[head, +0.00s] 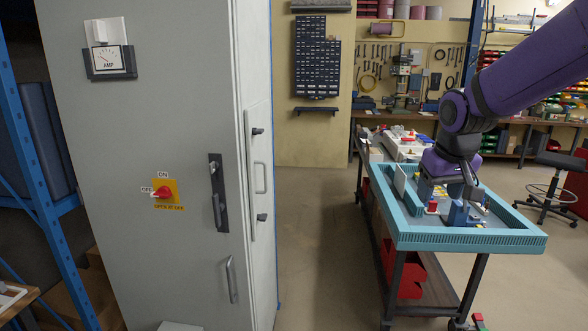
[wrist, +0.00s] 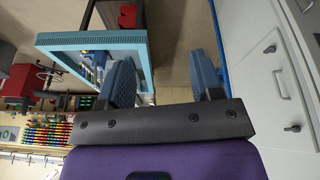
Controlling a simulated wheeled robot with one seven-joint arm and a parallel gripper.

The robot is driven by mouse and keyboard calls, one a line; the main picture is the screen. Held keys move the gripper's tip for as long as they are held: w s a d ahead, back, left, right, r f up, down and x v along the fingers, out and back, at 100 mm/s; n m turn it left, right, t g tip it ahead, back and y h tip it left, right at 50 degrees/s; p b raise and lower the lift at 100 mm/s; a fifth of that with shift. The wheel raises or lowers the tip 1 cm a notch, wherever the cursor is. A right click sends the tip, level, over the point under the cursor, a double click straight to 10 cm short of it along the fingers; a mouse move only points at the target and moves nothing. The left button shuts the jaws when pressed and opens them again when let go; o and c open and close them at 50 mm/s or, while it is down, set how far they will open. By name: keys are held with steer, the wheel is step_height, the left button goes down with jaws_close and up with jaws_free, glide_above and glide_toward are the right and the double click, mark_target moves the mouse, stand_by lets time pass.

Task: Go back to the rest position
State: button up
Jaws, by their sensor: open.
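My gripper (wrist: 164,76) shows in the wrist view with its two blue fingers spread wide and nothing between them. In the head view my purple arm comes in from the upper right. Its lower end is seen in front of the teal-rimmed tray table (head: 480,241), over the parts on it. I cannot tell how high it is above the tray. The tray also shows in the wrist view, at the upper left (wrist: 92,40), partly behind one finger.
A tall grey cabinet (head: 150,220) with a red switch (head: 163,193) and a meter (head: 109,58) fills the left. Floor is clear between cabinet and table. Red boxes (head: 402,268) sit under the table. A stool (head: 552,185) stands at the right.

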steer(key=s+r, duration=0.2)
steer(key=s, duration=1)
steer(key=s+r+t, duration=0.1)
steer(key=s+r, duration=0.2)
steer(key=s, duration=0.9)
steer(key=shift+s+d+r+m+t+y, duration=0.15)
steer(key=shift+s+d+m+t+y, duration=0.15)
steer(key=shift+s+m, duration=0.1)
